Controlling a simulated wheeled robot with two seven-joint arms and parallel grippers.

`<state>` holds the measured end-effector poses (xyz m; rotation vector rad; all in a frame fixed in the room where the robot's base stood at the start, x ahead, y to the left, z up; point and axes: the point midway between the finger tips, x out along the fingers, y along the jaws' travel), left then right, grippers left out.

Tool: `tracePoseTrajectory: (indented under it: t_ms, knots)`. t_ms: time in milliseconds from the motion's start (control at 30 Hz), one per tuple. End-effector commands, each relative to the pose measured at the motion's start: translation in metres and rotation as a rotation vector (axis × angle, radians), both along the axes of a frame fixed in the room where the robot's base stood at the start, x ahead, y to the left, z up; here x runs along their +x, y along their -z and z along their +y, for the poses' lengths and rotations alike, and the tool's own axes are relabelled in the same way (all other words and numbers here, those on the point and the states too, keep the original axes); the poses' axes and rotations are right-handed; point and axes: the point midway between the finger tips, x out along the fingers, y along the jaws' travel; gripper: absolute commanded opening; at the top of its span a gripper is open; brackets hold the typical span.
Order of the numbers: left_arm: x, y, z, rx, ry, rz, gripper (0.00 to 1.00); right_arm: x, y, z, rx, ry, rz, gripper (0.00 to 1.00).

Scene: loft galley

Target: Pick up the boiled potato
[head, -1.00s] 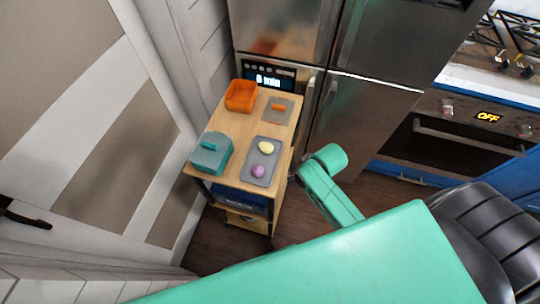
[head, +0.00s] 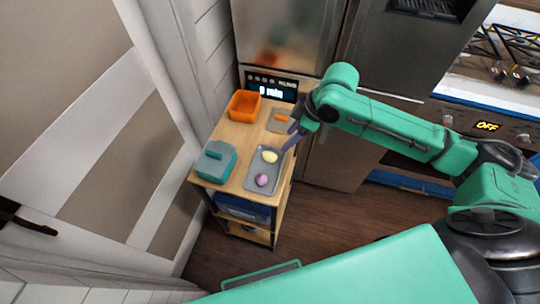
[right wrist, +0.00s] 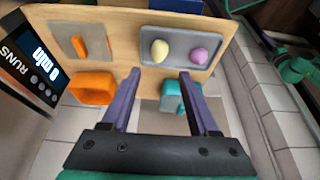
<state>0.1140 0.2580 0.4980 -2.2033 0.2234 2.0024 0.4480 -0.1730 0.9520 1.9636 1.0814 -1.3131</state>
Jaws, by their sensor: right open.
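The boiled potato (head: 270,157) looks like the pale yellow lump on the grey tray (head: 252,183) at the cart's right side. A purple round item (head: 262,180) lies beside it on the same tray. In the right wrist view the potato (right wrist: 159,50) and the purple item (right wrist: 199,55) both show beyond my fingers. My right gripper (head: 290,145) is above the cart's right edge, near the potato and apart from it. In the right wrist view my right gripper (right wrist: 160,74) is open, with nothing between its purple fingers. My left gripper is not in view.
The wooden cart top (head: 233,133) also holds an orange bin (head: 244,106), a teal lidded box (head: 215,161) and a grey board (head: 279,121) with an orange piece (head: 282,118). A display panel (head: 270,86) stands behind. The fridge (head: 340,150) is close on the right.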

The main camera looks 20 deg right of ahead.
Motion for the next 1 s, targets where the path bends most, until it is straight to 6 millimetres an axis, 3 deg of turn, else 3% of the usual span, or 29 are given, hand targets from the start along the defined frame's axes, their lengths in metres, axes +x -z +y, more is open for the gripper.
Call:
tracePoseTrajectory:
  t_ms: [200, 600, 833, 1000]
  knots:
    - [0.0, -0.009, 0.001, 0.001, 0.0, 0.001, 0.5, 0.011, 0.049, 0.019, 0.002, 0.001, 0.002, 0.61]
    - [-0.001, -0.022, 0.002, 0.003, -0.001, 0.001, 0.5, 0.024, 0.107, 0.041, 0.001, 0.001, -0.002, 0.61]
    - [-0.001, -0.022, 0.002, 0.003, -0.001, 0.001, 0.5, 0.025, 0.111, 0.041, 0.0, 0.0, -0.003, 0.61]
    - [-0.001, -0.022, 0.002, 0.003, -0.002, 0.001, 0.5, 0.025, 0.111, 0.041, 0.001, -0.001, -0.002, 0.0]
